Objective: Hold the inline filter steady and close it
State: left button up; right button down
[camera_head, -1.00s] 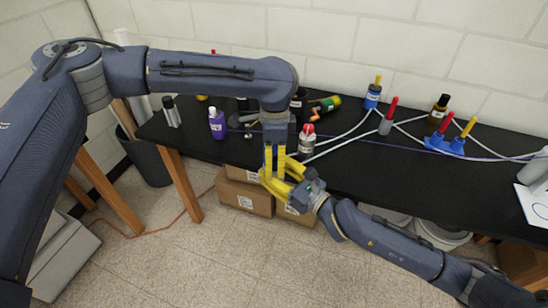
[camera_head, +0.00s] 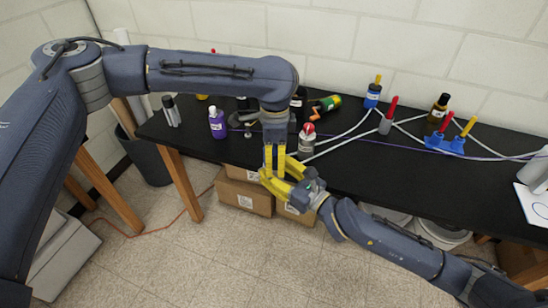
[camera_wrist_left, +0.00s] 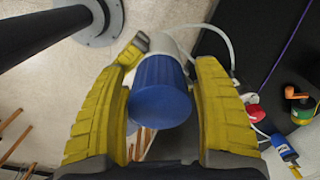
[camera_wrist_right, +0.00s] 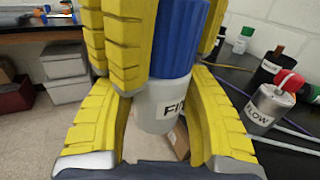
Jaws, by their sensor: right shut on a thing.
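The inline filter has a blue cap (camera_wrist_right: 180,40) on a pale translucent body (camera_wrist_right: 160,105) whose label is partly hidden. In the head view it is hidden between my grippers. My right gripper (camera_head: 285,180) is shut on the filter body, held out in front of the table. My left gripper (camera_head: 274,172) points down from above, its yellow fingers on either side of the blue cap. The left wrist view shows the cap (camera_wrist_left: 160,92) between these fingers, very close to both. I cannot tell whether they press on it. The cap sits on top of the body; whether it is fully seated does not show.
The black table (camera_head: 350,165) is behind my grippers. A metal bottle labelled FLOW (camera_wrist_right: 265,108) with a red top stands close to the right gripper. Cardboard boxes (camera_head: 243,196) are below.

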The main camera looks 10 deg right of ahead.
pick_arm(q)
notch_tip(320, 180, up, 12)
dwell(0.8)
jog(key=shift+d, duration=0.1)
dwell(0.3)
